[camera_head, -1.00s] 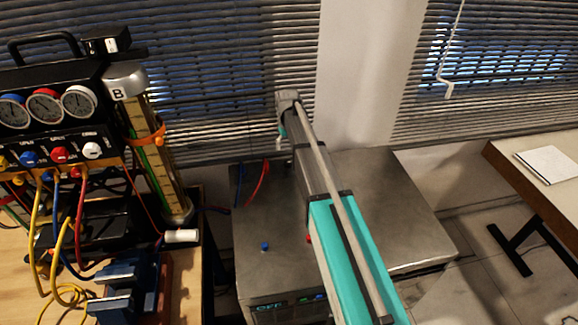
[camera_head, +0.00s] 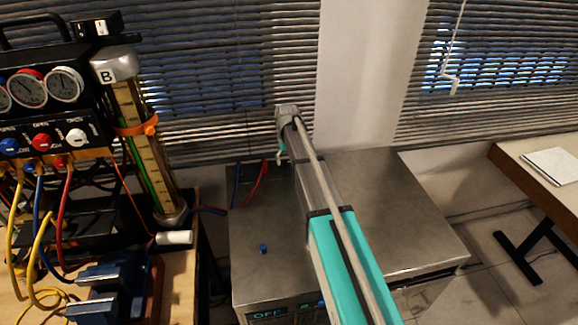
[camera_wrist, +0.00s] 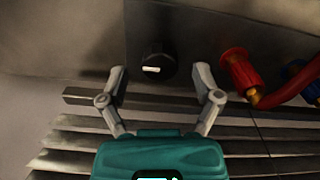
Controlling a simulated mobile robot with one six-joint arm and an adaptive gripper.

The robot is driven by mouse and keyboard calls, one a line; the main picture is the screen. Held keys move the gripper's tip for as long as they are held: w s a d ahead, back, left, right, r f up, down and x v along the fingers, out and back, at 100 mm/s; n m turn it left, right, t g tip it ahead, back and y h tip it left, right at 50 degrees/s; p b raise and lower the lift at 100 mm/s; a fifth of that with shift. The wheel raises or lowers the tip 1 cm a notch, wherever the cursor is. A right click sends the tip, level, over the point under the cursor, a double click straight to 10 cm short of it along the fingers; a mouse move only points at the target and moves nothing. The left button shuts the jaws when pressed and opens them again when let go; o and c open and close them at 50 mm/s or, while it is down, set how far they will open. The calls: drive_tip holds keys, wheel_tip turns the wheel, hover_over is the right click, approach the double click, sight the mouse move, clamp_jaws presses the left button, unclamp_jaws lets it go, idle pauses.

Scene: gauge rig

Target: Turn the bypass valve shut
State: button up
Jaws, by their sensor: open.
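A black round knob (camera_wrist: 155,68) with a white pointer mark sits on the grey metal cabinet face in the wrist view. I take it for the bypass valve, though no label shows. Its pointer lies nearly level in that picture. My gripper (camera_wrist: 160,73) is open and empty, with one finger to each side of the knob in the picture; I cannot tell how much depth lies between them. In the head view my arm reaches over the metal cabinet (camera_head: 400,215) to its far side, and the knob is hidden there.
A red hose fitting (camera_wrist: 240,70) and a blue one (camera_wrist: 300,78) lie right of the knob. Window blinds (camera_head: 220,90) stand close behind the cabinet. A gauge rig (camera_head: 50,115) with hoses stands at left, a table (camera_head: 540,180) at right.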

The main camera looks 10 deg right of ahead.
drive_tip(key=shift+f+b, duration=0.3)
drive_tip(key=shift+f, duration=0.25)
clamp_jaws()
drive_tip(key=shift+m, duration=0.3)
idle(0.3)
unclamp_jaws()
